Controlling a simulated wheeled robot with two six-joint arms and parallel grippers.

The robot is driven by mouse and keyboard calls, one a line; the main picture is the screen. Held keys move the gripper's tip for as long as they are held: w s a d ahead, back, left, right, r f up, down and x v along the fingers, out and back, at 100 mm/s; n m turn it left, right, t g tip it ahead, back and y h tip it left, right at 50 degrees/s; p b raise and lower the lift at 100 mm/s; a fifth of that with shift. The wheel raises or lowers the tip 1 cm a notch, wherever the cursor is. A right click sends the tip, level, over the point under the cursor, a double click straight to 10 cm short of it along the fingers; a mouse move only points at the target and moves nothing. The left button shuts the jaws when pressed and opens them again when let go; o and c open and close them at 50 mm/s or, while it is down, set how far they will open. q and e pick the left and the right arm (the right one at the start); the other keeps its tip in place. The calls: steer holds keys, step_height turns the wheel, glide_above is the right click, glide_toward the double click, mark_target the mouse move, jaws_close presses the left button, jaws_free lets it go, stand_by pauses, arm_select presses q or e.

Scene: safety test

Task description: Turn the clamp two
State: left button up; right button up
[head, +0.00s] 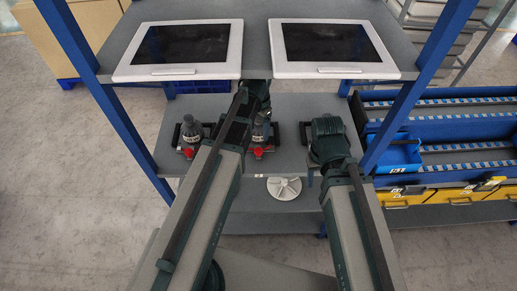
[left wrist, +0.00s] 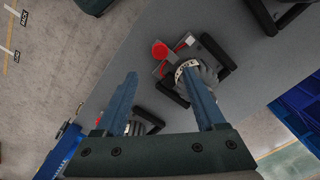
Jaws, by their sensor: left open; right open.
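Clamp-like units stand on the middle shelf. In the head view the left unit (head: 190,130) has a grey knob and a red part. A similar unit (head: 260,132) is partly hidden by my left arm. I cannot tell which is clamp two. In the left wrist view one unit (left wrist: 196,72) shows a white-ringed grey knob, a red knob (left wrist: 159,50) and dark handles, close to the right finger. Another (left wrist: 138,127) shows behind the fingers. My left gripper (left wrist: 160,76) is open and empty. My right gripper (head: 328,132) hangs over the shelf's right side; its fingertips are mostly hidden.
Two tablet-like panels (head: 186,47) (head: 328,45) lie on the upper shelf. A pale finned disc (head: 284,188) is at the front. Blue bins (head: 399,157) and yellow drawers (head: 455,197) stand at right. Blue posts (head: 82,50) flank the shelves.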

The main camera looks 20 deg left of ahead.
mark_target(259, 150)
arm_select(q)
step_height(259, 150, down, 11)
steer(key=b, duration=1.1)
steer(key=shift+f, duration=0.2)
steer(key=shift+r, duration=0.1)
steer(key=shift+c, duration=0.4)
jaws_close()
